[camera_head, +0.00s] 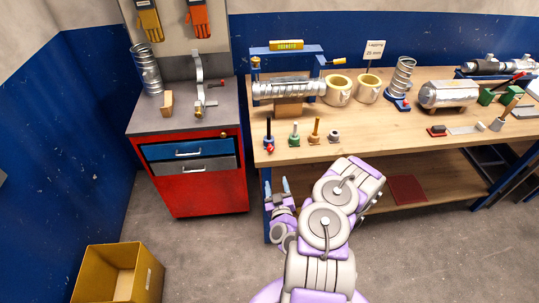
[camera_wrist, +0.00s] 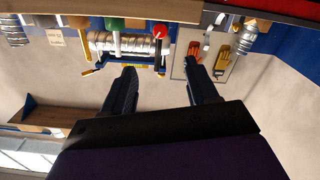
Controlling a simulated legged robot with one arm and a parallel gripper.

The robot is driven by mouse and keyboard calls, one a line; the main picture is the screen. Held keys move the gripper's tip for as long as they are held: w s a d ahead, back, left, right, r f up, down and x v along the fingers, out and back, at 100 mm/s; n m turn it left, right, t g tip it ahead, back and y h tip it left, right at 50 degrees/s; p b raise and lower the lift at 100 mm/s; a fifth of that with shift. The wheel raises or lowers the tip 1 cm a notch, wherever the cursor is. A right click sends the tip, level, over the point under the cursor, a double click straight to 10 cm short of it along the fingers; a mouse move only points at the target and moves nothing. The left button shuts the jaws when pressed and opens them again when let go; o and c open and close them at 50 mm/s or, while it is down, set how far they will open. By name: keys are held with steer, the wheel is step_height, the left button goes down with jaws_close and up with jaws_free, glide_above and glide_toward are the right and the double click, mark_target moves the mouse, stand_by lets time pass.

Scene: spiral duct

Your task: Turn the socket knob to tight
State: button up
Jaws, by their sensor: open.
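Several small upright tools stand along the front edge of the workbench: a black one with a red-and-blue base (camera_head: 269,137), a green-based one (camera_head: 294,136), an orange one (camera_head: 315,131) and a grey socket-like piece (camera_head: 334,136). I cannot tell which part is the socket knob. Behind them a silver spiral duct (camera_head: 288,89) lies in a blue frame (camera_head: 287,54) with a yellow-ended handle. My gripper (camera_head: 277,187) is open and empty, in front of and below the bench edge. In the upside-down wrist view its fingers (camera_wrist: 160,68) are apart, with a red round end (camera_wrist: 162,33) beyond them.
A red cabinet (camera_head: 205,189) is at left. A cardboard box (camera_head: 118,274) sits on the floor. The front bench middle is clear.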

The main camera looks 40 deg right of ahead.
mark_target(270, 150)
steer(key=b+x, duration=1)
steer(key=x, duration=0.6)
steer(key=shift+w, duration=0.2)
steer(key=shift+c, duration=0.3)
steer(key=c, duration=1)
